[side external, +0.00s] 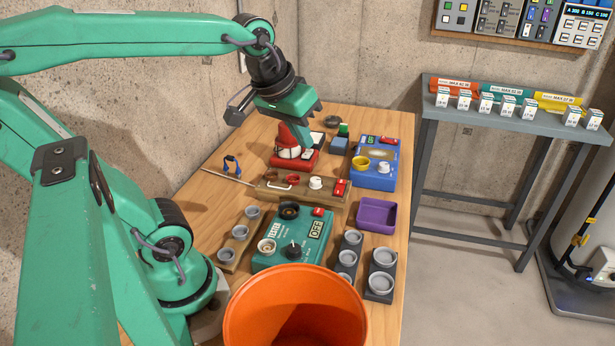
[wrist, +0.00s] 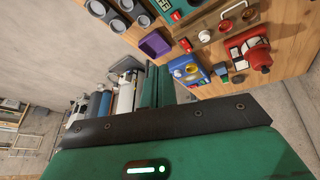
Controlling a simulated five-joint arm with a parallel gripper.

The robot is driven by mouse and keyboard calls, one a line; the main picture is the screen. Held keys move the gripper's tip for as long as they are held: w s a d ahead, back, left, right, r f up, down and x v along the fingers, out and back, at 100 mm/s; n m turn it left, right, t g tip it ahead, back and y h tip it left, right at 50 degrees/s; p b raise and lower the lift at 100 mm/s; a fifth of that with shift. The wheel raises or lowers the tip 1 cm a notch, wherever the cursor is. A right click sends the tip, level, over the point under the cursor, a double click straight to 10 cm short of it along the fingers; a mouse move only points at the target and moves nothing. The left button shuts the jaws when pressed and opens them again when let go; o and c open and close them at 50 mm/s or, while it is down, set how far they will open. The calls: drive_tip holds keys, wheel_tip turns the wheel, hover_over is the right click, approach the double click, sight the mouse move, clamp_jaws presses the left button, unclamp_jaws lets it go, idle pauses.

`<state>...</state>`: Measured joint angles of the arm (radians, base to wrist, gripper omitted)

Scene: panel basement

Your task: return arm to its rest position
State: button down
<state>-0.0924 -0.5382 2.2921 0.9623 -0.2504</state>
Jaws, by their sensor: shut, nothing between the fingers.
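My gripper (side external: 298,114) hangs at the end of my raised green arm in the side view, above the back left part of the wooden table. It is shut and holds nothing. Its green fingers show close together in the wrist view (wrist: 157,80). Beneath it in the side view is a red device with a white part (side external: 290,150). A gap between it and the gripper is hard to judge. The red device also shows in the wrist view (wrist: 252,52), right of the fingers.
The wooden table (side external: 222,172) holds a teal tester (side external: 290,262), a purple tray (side external: 376,215), a blue device (side external: 374,176) and grey cup holders (side external: 380,284). An orange bin (side external: 295,285) stands at the front. A concrete wall (side external: 150,90) lies behind; a grey side table (side external: 480,118) is right.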

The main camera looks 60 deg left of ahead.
drive_tip(key=s+d+f+m, duration=0.2)
drive_tip(key=s+f+m, duration=0.1)
drive_tip(key=s+m, duration=0.1)
drive_tip(key=shift+s+d+t, duration=0.25)
drive_tip(key=shift+s+t, duration=0.15)
